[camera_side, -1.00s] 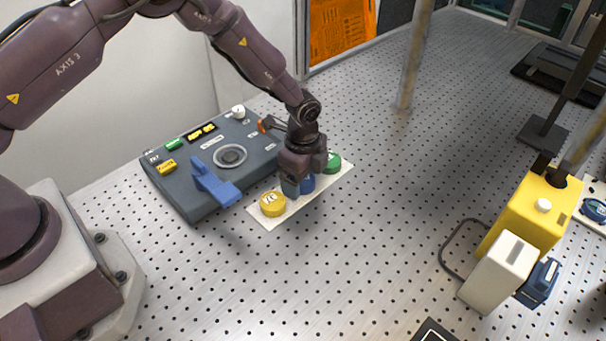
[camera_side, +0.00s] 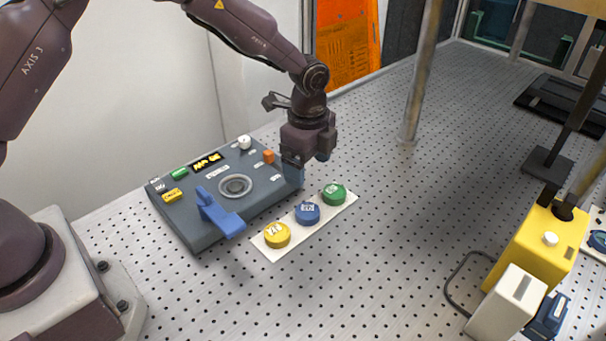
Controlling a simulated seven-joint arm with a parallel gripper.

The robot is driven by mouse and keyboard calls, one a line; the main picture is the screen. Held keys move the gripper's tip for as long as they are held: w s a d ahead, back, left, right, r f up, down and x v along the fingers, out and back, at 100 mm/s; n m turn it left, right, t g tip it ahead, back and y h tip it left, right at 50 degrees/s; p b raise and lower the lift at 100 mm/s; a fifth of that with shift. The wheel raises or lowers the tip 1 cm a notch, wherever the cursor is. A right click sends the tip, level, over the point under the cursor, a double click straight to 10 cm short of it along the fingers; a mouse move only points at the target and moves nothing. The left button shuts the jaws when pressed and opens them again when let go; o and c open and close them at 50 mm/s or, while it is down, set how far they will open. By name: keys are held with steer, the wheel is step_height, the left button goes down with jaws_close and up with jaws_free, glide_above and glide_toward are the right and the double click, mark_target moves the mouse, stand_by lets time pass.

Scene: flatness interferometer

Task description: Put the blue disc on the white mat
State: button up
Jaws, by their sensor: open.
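The blue disc (camera_side: 307,213) sits on the white mat (camera_side: 268,250), between a yellow disc (camera_side: 277,235) at the near left end and a green disc (camera_side: 334,194) at the far right end. The discs lie flat and apart from one another. My gripper (camera_side: 306,180) is raised above the mat and the grey instrument's right edge, clear of the discs. It is open, and I see nothing held between its fingers.
A grey instrument (camera_side: 193,233) with a round port (camera_side: 235,187), a blue lever (camera_side: 217,214) and several buttons stands left of the mat. A metal post (camera_side: 421,75) rises behind. A yellow block (camera_side: 535,245) and a white box (camera_side: 507,302) stand at right. The perforated table between is clear.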

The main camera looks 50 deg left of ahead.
steer(key=s+a+r+n+t, duration=0.1)
steer(key=s+a+r+n, duration=0.3)
steer(key=r, duration=0.5)
steer(key=s+a+r+n+t, duration=0.15)
steer(key=s+r+n, duration=0.25)
steer(key=s+r, duration=0.45)
steer(key=s+a+r+n+t, duration=0.1)
steer(key=s+r+n, duration=0.1)
steer(key=s+n, duration=0.2)
steer(key=s+a+r+n+t, duration=0.2)
steer(key=s+n, duration=0.1)
steer(key=s, duration=0.6)
steer(key=shift+s+r+n, duration=0.35)
steer(key=shift+r+n, duration=0.05)
